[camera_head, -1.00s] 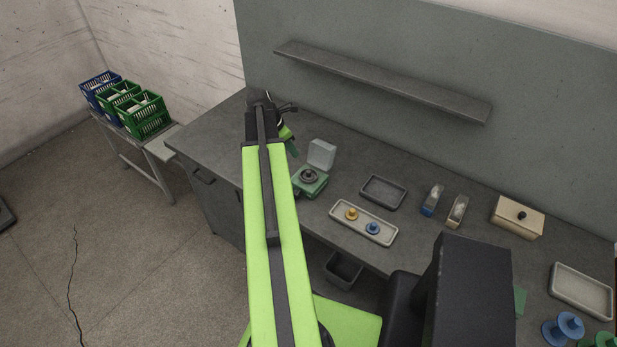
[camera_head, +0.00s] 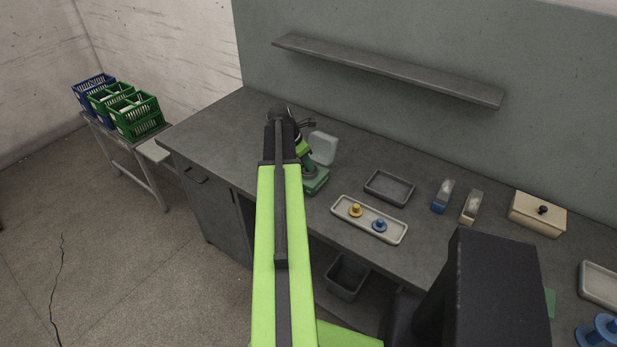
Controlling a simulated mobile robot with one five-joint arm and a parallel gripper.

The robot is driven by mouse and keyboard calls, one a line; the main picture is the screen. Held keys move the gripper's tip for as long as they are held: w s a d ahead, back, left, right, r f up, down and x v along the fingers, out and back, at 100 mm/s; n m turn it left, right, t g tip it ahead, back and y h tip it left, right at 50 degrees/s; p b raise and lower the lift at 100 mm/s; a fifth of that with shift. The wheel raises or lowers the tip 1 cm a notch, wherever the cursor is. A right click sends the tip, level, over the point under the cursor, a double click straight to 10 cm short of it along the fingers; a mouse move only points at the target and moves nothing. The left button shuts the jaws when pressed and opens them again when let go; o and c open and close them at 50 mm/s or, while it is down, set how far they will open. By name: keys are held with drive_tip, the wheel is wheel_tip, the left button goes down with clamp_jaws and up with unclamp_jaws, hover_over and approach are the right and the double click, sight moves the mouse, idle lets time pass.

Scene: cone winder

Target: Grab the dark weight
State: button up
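A green base (camera_head: 318,185) with a pale upright panel (camera_head: 323,148) behind it stands on the workbench. The dark round weight (camera_head: 309,171) sits on the green base, mostly hidden by the end of my arm. My gripper (camera_head: 307,161) points down at the weight, right over it. Its fingertips are too small and covered to tell whether they are open or touch the weight.
A pale tray (camera_head: 392,233) with a yellow piece (camera_head: 355,209) and a blue piece (camera_head: 379,225) lies to the right. Behind it is an empty dark tray (camera_head: 372,193). Two small blocks and a lidded box (camera_head: 538,226) stand farther right. A shelf (camera_head: 390,72) hangs above.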

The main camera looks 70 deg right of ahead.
drive_tip(key=shift+d+f, duration=0.15)
drive_tip(key=shift+f, duration=0.45)
drive_tip(key=shift+r, duration=0.15)
clamp_jaws()
drive_tip(key=shift+r, duration=0.1)
